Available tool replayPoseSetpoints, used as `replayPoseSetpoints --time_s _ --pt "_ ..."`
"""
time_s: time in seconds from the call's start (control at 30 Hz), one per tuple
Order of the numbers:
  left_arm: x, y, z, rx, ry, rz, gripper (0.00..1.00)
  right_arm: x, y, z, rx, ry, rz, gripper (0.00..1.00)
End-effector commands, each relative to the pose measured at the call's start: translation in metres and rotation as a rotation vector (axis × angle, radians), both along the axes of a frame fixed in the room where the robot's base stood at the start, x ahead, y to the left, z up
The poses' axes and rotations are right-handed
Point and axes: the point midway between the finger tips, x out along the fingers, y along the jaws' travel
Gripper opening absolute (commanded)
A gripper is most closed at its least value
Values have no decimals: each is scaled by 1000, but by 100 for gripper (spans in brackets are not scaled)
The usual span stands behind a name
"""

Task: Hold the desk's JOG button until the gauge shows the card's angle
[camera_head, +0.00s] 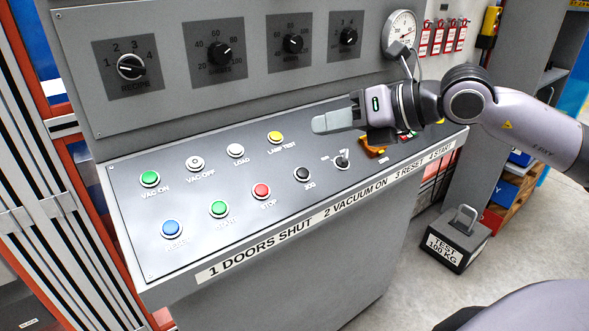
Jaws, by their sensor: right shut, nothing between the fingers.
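The desk (140,240) has a dark sloping panel with several buttons. A black button (303,174) in its front row, right of the red STOP button, has a small label that seems to read JOG. My right gripper (320,125) is shut and empty, pointing left above the panel's back part, beyond and apart from the black button. A round white gauge (402,27) is at the upper right; its reading is too small to tell. I cannot make out a card showing an angle. My left gripper is out of view.
A LAMP TEST button (275,137) is left of my fingertips, and a black selector (342,161) is right of the black button. My right arm covers the panel's back right. An upright panel (85,60) with knobs stands behind. A 100 KG test weight (455,240) is on the floor.

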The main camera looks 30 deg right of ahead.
Motion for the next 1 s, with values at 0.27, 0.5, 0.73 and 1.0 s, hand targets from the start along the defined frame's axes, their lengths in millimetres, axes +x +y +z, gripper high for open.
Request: replayPoseSetpoints --time_s 0.27,0.5,0.73,1.0 --pt "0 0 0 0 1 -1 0 0 0 0 0 0 0 0" --pt "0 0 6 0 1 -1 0 6 0 -11 5 2 0 0" --pt "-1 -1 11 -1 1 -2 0 19 1 -42 7 0 -1 0" --pt "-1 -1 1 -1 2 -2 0 31 2 -74 3 0 -1 0"
